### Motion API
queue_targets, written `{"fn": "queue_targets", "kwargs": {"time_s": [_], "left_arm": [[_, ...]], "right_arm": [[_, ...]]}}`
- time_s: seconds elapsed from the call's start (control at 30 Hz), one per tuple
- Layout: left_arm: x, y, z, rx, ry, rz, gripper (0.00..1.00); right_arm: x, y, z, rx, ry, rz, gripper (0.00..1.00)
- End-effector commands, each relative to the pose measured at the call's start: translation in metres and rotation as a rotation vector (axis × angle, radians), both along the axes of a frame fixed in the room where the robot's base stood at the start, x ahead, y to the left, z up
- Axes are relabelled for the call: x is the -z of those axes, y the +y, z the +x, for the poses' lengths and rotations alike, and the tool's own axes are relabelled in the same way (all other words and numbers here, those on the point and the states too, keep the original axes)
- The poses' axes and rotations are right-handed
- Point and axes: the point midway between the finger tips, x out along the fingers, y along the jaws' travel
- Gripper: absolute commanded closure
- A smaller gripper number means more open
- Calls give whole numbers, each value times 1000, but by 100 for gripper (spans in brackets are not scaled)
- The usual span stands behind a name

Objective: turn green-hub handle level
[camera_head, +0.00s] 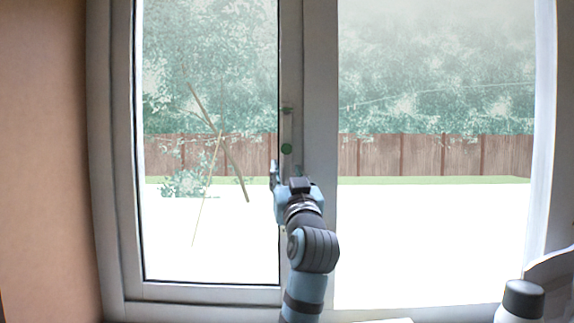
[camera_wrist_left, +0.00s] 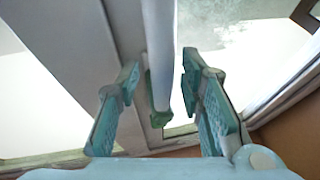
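The green hub (camera_head: 287,148) sits on the window's middle frame in the head view. My left gripper (camera_head: 287,180) is just below the hub, in front of the frame. In the left wrist view, a long white bar, apparently the handle (camera_wrist_left: 160,50), lies between the two teal fingers of my left gripper (camera_wrist_left: 158,85). The fingers are apart, with a gap visible on each side of the bar. My right gripper is not in view.
The window's white frame (camera_head: 312,100) surrounds two glass panes. A brown wall (camera_head: 45,150) stands at the left. A white bottle with a dark cap (camera_head: 522,300) is at the lower right. Thin brown sticks (camera_head: 232,165) show in the left pane.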

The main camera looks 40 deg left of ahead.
Motion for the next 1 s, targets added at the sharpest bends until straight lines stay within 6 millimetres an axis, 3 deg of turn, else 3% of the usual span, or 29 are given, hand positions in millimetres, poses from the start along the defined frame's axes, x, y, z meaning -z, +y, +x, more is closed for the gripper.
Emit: {"fn": "queue_targets", "kwargs": {"time_s": [0.37, 0.57, 1.0], "left_arm": [[-3, 6, 7, 4, -1, 0, 67], [-3, 6, 7, 3, 0, 0, 99], [-3, 8, 8, 1, 8, 8, 100]], "right_arm": [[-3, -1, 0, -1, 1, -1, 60], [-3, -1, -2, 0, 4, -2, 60], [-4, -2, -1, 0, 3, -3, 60]]}}
